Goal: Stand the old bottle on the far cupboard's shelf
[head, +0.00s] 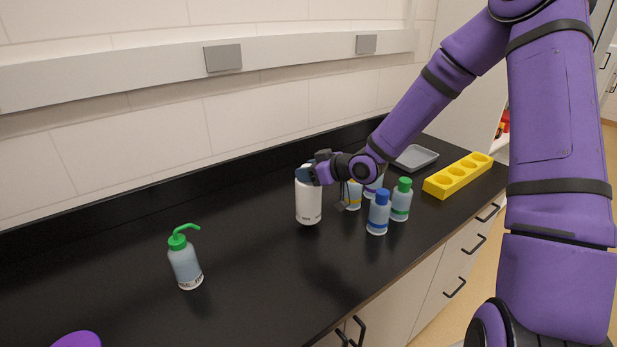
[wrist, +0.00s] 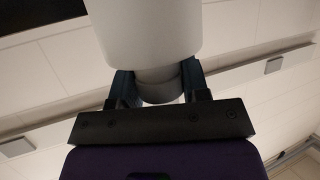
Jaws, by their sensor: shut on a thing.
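No label shows which bottle is the old one. A tall pale cupboard (head: 468,85) stands at the counter's far end, partly behind my arm; its shelf cannot be made out.
Just right of the white bottle stand a blue-capped bottle (head: 378,213), a green-capped bottle (head: 401,200), and two partly hidden bottles. Beyond are a yellow holed rack (head: 457,177) and a grey tray (head: 415,157). A green-topped wash bottle (head: 185,263) stands left. The counter between is clear.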

